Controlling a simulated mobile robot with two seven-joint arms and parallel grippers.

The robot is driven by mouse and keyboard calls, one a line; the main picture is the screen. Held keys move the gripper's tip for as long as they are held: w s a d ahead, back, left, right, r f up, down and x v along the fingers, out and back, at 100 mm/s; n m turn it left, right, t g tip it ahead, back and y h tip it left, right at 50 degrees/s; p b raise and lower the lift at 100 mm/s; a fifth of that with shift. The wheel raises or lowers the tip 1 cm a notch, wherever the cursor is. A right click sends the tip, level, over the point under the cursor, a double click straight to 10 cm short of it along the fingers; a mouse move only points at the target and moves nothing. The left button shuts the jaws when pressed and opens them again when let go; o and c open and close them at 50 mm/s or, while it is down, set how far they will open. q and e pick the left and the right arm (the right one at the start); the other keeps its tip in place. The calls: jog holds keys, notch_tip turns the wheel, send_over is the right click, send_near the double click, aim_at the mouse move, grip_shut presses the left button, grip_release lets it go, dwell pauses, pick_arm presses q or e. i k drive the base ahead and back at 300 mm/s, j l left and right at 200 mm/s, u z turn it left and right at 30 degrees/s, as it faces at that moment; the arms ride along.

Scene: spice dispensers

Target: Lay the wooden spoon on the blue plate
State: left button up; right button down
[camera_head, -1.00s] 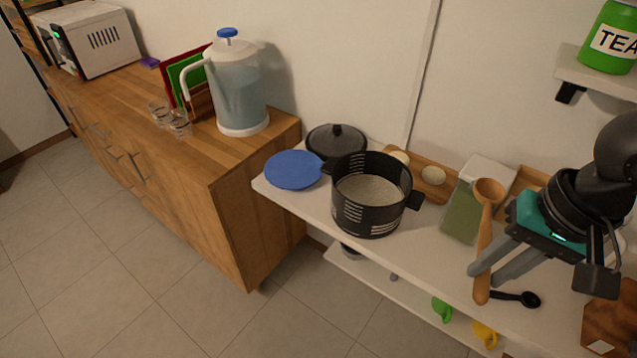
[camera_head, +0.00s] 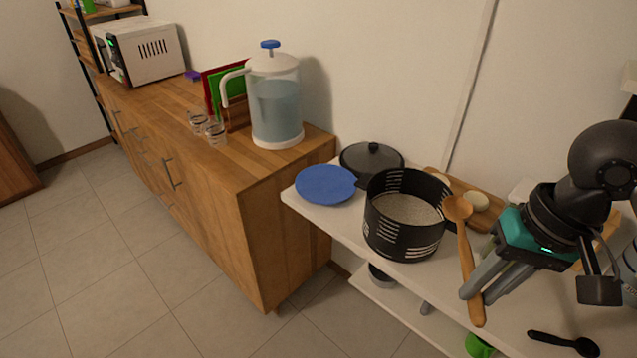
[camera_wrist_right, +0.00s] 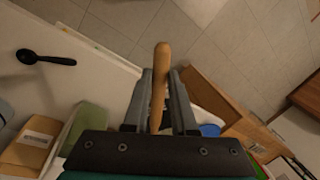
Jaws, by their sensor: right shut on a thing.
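The wooden spoon (camera_head: 465,250) is upright and slightly tilted in my right gripper (camera_head: 474,298), with its bowl up and its handle pointing down. The right gripper is shut on the handle, which also shows between the fingers in the right wrist view (camera_wrist_right: 160,85). The blue plate (camera_head: 325,184) lies flat and empty at the left end of the white shelf, to the left of the gripper. A small part of the plate shows in the right wrist view (camera_wrist_right: 210,130). My left gripper is not in view.
A black pot (camera_head: 405,220) with pale contents stands between the plate and my right gripper. A dark lid or pan (camera_head: 371,160) sits behind the plate. A black spoon (camera_head: 563,342) lies on the white shelf (camera_head: 505,325). A wooden cabinet (camera_head: 265,215) bearing a water jug (camera_head: 275,105) borders the left.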

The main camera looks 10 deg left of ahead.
aim_at(325, 182)
jog(key=i+u, duration=0.35)
jog(key=i+l+u, duration=0.15)
jog(key=i+u, duration=0.25)
jog(key=k, duration=0.05)
